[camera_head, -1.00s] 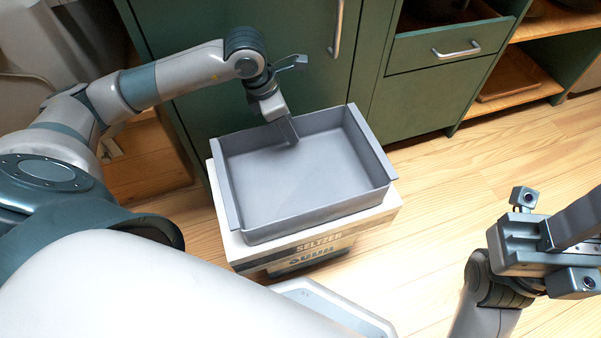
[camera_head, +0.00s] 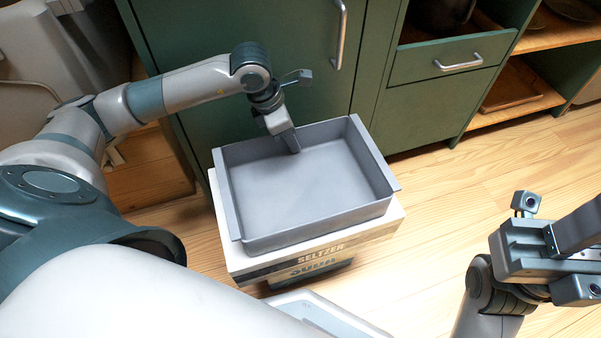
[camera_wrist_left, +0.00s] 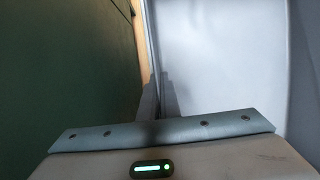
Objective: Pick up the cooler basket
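The cooler basket (camera_head: 300,190) is a grey, open, rectangular tray, empty, resting on a white-topped box marked SELTZER (camera_head: 240,262). My left gripper (camera_head: 291,139) is at its far wall, with a finger reaching down on the inner side. In the left wrist view the basket's wall (camera_wrist_left: 152,35) runs up to the fingers (camera_wrist_left: 157,100), which stand close together on it; the gripper looks shut on this wall. The outer finger is hidden in the head view. My right gripper (camera_head: 562,240) is at the right, apart from the basket; its finger opening is not clear.
Green cabinets (camera_head: 250,60) stand just behind the basket, with a metal door handle (camera_head: 339,35) and a drawer (camera_head: 450,62). Open wooden shelves (camera_head: 520,95) are at the far right. The wooden floor right of the box is clear.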

